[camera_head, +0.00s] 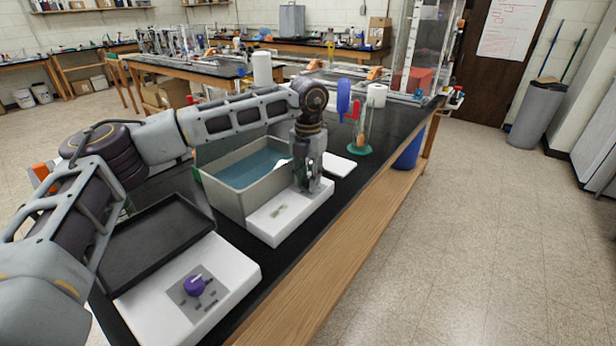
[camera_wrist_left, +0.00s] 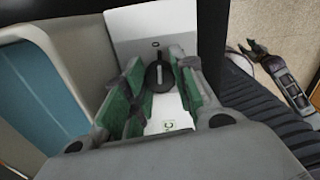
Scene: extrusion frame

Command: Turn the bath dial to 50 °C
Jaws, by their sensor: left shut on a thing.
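The water bath (camera_head: 222,192) is a grey basin of blue water with a white front ledge bearing a small green display (camera_head: 279,211). Its digits are too small to read. My left gripper (camera_head: 307,188) points down at the ledge's right end and hides the dial in the head view. In the left wrist view the dark round dial (camera_wrist_left: 158,77) with a pale pointer line sits between the green finger pads, and the gripper is shut on it. The dial's scale cannot be read. My right gripper (camera_wrist_left: 254,50) shows in the left wrist view, apart from the bath, fingers spread.
A white device with a purple knob (camera_head: 194,286) and a black tray (camera_head: 155,243) stand nearer on the black bench. A green-based stand (camera_head: 359,149) and a blue bottle (camera_head: 343,97) are beyond the bath.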

